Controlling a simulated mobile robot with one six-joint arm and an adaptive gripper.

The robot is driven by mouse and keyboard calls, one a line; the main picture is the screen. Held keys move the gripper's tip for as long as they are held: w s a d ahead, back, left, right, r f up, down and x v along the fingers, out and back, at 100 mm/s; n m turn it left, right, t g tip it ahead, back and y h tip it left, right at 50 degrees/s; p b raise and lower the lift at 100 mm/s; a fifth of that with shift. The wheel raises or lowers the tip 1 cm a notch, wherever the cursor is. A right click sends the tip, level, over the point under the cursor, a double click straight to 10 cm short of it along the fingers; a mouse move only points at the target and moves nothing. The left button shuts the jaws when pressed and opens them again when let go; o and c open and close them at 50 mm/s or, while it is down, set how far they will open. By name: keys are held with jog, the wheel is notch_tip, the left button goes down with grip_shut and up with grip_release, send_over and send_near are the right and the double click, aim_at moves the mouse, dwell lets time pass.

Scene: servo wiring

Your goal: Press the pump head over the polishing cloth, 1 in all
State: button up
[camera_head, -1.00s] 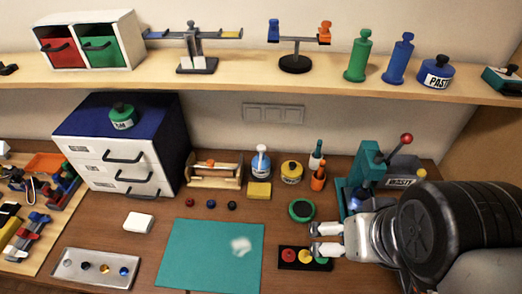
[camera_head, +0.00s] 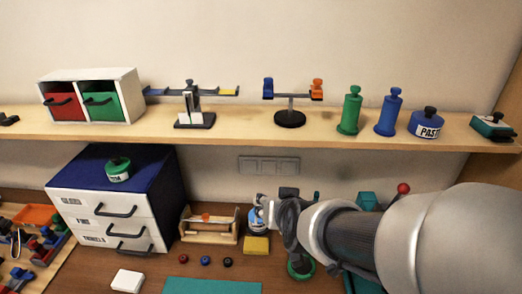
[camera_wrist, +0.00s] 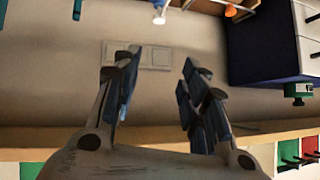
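The pump bottle (camera_head: 257,222), blue and white, stands at the back of the desk beside the wooden rack. My gripper partly hides it in the head view. In the wrist view, a white tip (camera_wrist: 158,17) at the top edge looks like its pump head. A yellow pad (camera_head: 256,245), apparently the polishing cloth, lies just in front of the bottle. My gripper (camera_head: 270,207) appears close to the bottle's upper part; whether they touch is unclear. In the wrist view my gripper (camera_wrist: 158,85) has its fingers apart with nothing between them.
A wooden rack (camera_head: 210,238) stands left of the bottle, then a drawer cabinet (camera_head: 125,205) with a green jar (camera_head: 118,169) on top. The shelf (camera_head: 240,137) runs above. A teal mat (camera_head: 212,287) and white block (camera_head: 127,281) lie in front.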

jog(key=w+a+f, duration=0.1)
jog(key=w, duration=0.1)
jog(key=w+a+f+t, duration=0.1)
jog(key=w+f, duration=0.1)
jog(key=w+a+f+t, duration=0.1)
jog(key=w+f, duration=0.1)
jog(key=shift+w+a+m+h, duration=0.1)
jog(key=shift+a+m+h, duration=0.1)
jog(key=shift+m+h, duration=0.1)
jog(key=c, duration=0.4)
jog(key=w+f+t, duration=0.1)
jog(key=w+a+f+t+h, duration=0.1)
jog(key=f, duration=0.1)
jog(key=shift+a+f+h, duration=0.1)
jog(key=shift+a+h, duration=0.05)
jog(key=shift+h, duration=0.15)
jog(key=c, duration=0.4)
jog(key=shift+w+a+f+t+h+b, duration=0.1)
jog(key=shift+f+t+h+b, duration=0.2)
jog(key=shift+f+t, duration=0.25)
grip_shut()
jog(key=shift+r, duration=0.15)
